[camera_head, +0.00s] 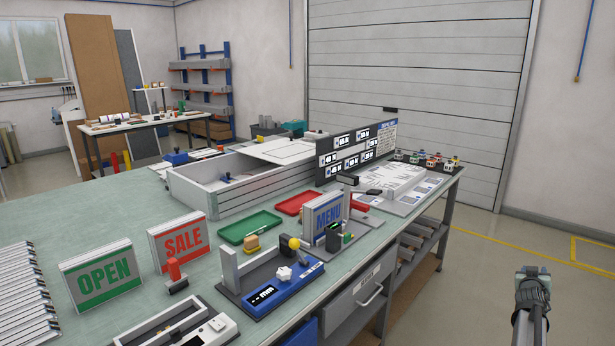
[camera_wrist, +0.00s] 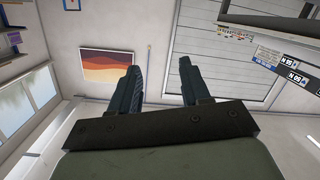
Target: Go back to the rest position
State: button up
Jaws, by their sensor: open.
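My gripper (camera_head: 532,283) is at the lower right in the head view, past the right edge of the bench and over the open floor. In the wrist view its two fingers (camera_wrist: 161,80) are spread apart with nothing between them. The wrist camera looks toward the wall and the roller door, and the room appears turned over. No bench object touches the gripper.
The green workbench (camera_head: 110,222) fills the left and middle. It bears an OPEN sign (camera_head: 103,279), a SALE sign (camera_head: 180,242), a MENU sign (camera_head: 328,220), a blue-based fixture (camera_head: 283,290) and a grey lightbox frame (camera_head: 240,187). The floor (camera_head: 470,290) right of the bench is clear.

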jog(key=s+f+g, duration=0.3)
jog(key=s+f, duration=0.4)
jog(key=f, duration=0.6)
jog(key=s+a+f+n+g+y, duration=0.1)
jog(key=s+a+f+g+y, duration=0.25)
jog(key=a+f, duration=1.15)
jog(key=s+a+f+n+g+y, duration=0.15)
jog(key=s+a+f+y, duration=0.3)
jog(key=a+f, duration=1.05)
jog(key=s+a+f+n+g+y, duration=0.1)
jog(key=s+a+f+g, duration=0.15)
jog(key=s+a, duration=0.65)
jog(key=s+a+f+g+y, duration=0.1)
jog(key=s+a+f+g, duration=0.15)
jog(key=s+a, duration=0.65)
jog(key=s+a+n+g+y, duration=0.1)
jog(key=s+a+g, duration=0.4)
jog(key=s+a, duration=0.7)
jog(key=s, duration=0.3)
jog(key=shift+s+a+n, duration=0.3)
jog(key=shift+s+n, duration=0.05)
